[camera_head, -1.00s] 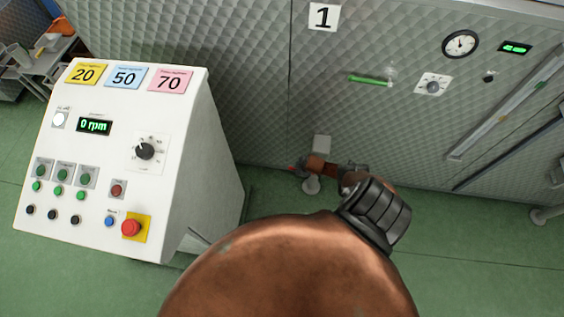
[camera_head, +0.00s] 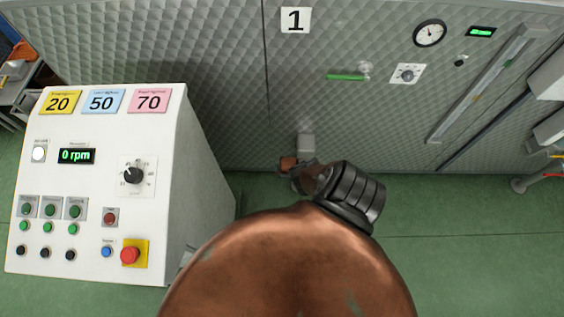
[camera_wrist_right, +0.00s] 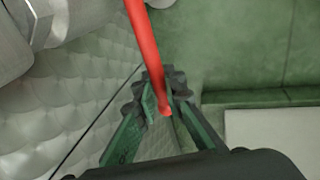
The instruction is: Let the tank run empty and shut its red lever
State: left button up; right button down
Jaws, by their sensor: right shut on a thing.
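The tank is the quilted metal front (camera_head: 390,125) marked with a 1 plate. Low on it a grey outlet fitting (camera_head: 306,143) shows just above the end of my copper right arm. The red lever (camera_wrist_right: 145,45) shows in the right wrist view as a long red bar. My right gripper (camera_wrist_right: 160,95) has its green-lined fingers closed on the lever's lower end. In the head view my arm hides this gripper and the lever. My left gripper is in neither view.
A white control console (camera_head: 120,190) stands at left, its display (camera_head: 76,156) reading 0 rpm. On the tank front are a green lever (camera_head: 347,77), a round gauge (camera_head: 430,33) and a green-lit display (camera_head: 481,31). Green floor (camera_head: 440,250) is open at right.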

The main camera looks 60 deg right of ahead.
jog(key=shift+d, duration=0.1)
dwell(0.3)
jog(key=c, duration=2.3)
grip_release()
jog(key=shift+f, duration=0.15)
jog(key=shift+o, duration=0.2)
